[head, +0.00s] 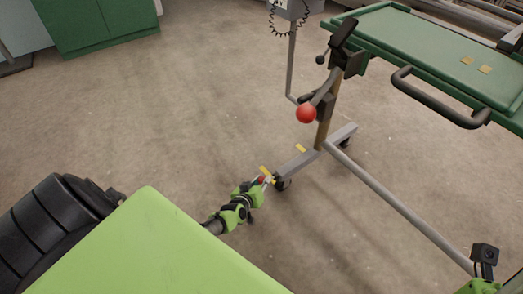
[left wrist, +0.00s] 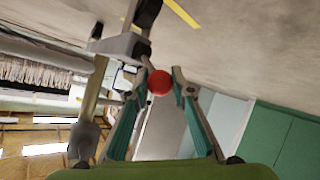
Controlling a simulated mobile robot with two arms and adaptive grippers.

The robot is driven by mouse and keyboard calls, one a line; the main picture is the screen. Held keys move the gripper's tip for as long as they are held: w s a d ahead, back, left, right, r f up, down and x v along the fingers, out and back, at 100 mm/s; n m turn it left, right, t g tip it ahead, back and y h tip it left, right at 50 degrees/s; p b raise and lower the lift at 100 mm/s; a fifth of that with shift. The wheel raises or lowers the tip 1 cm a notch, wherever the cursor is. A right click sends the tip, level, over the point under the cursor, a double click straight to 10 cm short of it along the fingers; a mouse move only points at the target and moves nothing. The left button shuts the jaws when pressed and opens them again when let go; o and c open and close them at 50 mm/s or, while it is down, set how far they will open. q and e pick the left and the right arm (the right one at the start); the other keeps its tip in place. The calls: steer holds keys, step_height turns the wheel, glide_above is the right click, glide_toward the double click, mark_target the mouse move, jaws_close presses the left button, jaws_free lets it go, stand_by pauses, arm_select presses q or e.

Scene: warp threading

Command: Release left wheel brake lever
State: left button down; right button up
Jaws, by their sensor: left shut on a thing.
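The left wheel brake lever has a small red knob (head: 262,180) low down beside the caster wheel (head: 282,184) at the near end of the cart's grey foot (head: 297,165). My left gripper (head: 266,180) is down at this knob, shut on it. In the left wrist view the red knob (left wrist: 159,83) sits between the two teal fingertips of the gripper (left wrist: 161,78). The lever's shaft is mostly hidden by the fingers. My right gripper's fingers are not visible.
A larger red ball handle (head: 306,114) is on the cart's upright post, above the left gripper. The cart carries a green tray (head: 420,45) with a black handle (head: 436,102). A green cabinet (head: 98,25) stands at the back left. The floor left of the cart is clear.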

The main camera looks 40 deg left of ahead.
arm_select(q)
steer(key=shift+w+r+p, duration=0.45)
steer(key=shift+w+r, duration=0.2)
steer(key=shift+r, duration=0.25)
stand_by(2.4)
steer(key=shift+d, duration=0.1)
steer(key=c, duration=1.7)
jaws_free()
steer(key=shift+s+f, duration=0.1)
steer(key=shift+f, duration=0.05)
steer(key=shift+s, duration=0.1)
steer(key=shift+s+d, duration=0.25)
steer(key=shift+s, duration=0.1)
steer(key=v, duration=1.1)
steer(key=shift+s+a, duration=0.1)
steer(key=shift+a, duration=0.05)
